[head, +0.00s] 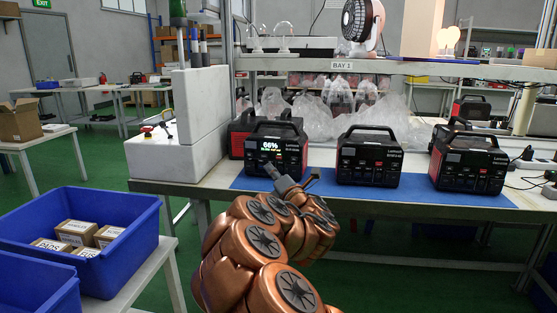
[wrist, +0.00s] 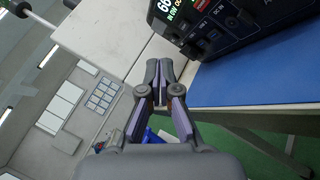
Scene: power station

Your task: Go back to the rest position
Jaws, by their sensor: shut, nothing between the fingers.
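My gripper (head: 288,183) is shut and empty in front of the left power station (head: 262,146), whose screen is lit and reads 66%. In the wrist view my gripper's fingertips (wrist: 159,68) meet, just left of and below the same power station (wrist: 225,25). I cannot tell whether the fingers touch it. My copper-coloured arm reaches up from the bottom of the head view.
Two more power stations, one in the middle (head: 368,158) and one at right (head: 468,160), stand on the blue mat (head: 400,190). A white block (head: 202,115) stands at left. A blue bin (head: 130,240) with several cartons is at lower left.

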